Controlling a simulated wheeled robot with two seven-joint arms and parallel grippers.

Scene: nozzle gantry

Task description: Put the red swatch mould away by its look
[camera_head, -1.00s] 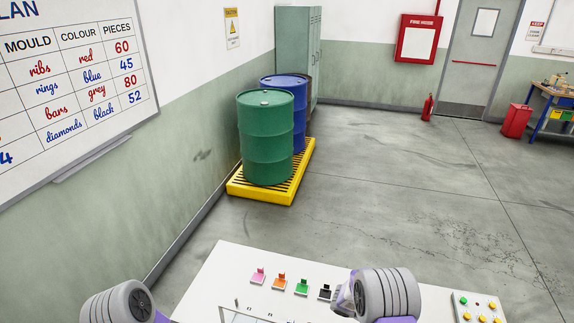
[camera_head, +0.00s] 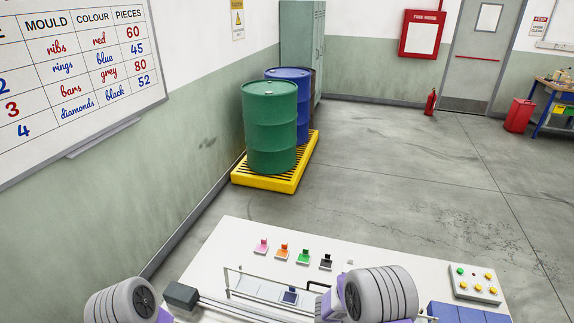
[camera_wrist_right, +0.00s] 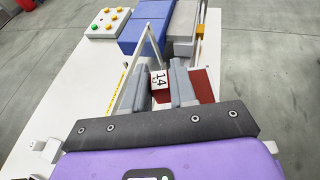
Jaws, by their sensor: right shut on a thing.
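My right gripper (camera_wrist_right: 162,84) is shut, with a white label marked 14 (camera_wrist_right: 158,79) between its fingers. A red block (camera_wrist_right: 203,87), apparently the red swatch mould, shows just behind and beside the fingers. The fingers hide part of it, and its face pattern cannot be read. In the head view the right gripper (camera_head: 328,303) is over the worktop's near part, and what it holds is hidden. Of my left arm only the wrist shows at the lower left; its fingers are out of frame.
Pink (camera_head: 262,246), orange (camera_head: 283,251), green (camera_head: 304,256) and black (camera_head: 326,262) pieces stand in a row on the white worktop (camera_head: 240,235). A rail frame with a dark blue piece (camera_head: 289,297) stands nearer.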

